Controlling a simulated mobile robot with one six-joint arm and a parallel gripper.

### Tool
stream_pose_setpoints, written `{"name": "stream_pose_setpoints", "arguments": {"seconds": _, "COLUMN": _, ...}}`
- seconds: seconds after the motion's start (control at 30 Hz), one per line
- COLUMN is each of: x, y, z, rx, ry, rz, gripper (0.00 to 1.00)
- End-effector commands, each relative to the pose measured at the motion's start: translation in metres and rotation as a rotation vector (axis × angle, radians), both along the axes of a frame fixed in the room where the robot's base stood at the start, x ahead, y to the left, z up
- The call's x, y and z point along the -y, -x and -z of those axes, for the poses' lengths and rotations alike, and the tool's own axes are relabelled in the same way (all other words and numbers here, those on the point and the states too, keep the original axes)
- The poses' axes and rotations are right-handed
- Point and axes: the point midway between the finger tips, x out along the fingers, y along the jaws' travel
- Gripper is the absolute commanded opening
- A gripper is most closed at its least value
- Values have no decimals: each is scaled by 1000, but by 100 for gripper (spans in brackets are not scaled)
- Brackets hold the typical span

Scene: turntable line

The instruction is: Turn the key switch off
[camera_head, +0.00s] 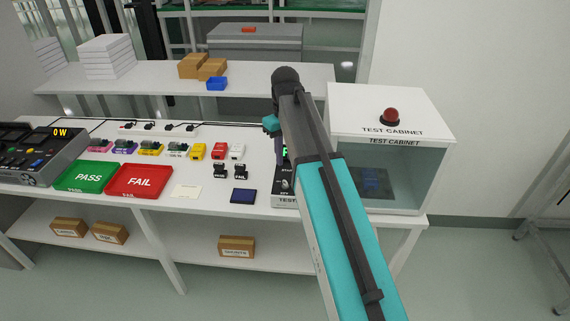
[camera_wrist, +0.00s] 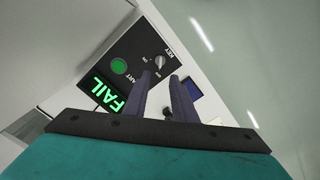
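The key switch (camera_wrist: 160,62) is a small light-coloured knob on a dark panel, beside the word KEY. The panel is on the test box (camera_head: 285,186), which my arm partly covers in the head view. A green start button (camera_wrist: 119,66) and a display reading FAIL in green (camera_wrist: 108,95) share the panel. My gripper (camera_wrist: 161,78) is open, with two dark fingers apart and nothing seen between them. Its tips point toward the key switch end of the panel. I cannot tell how far they are from the knob. The key's exact position is too small to read.
The white test cabinet (camera_head: 391,111) with a red dome light stands right of the box. A dark blue pad (camera_head: 243,196) and two black stamps (camera_head: 229,171) lie left of it. Green PASS (camera_head: 86,177) and red FAIL (camera_head: 139,181) trays are farther left.

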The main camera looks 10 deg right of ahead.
Motion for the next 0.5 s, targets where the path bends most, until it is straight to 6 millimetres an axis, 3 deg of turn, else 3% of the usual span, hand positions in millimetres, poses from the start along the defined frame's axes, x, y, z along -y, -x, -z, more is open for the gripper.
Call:
{"name": "stream_pose_setpoints", "arguments": {"seconds": 0.23, "x": 0, "y": -1, "z": -26, "rx": 3, "ry": 0, "rz": 0, "gripper": 25}}
{"name": "stream_pose_setpoints", "arguments": {"seconds": 0.5, "x": 0, "y": -1, "z": -38, "rx": 1, "ry": 0, "rz": 0, "gripper": 25}}
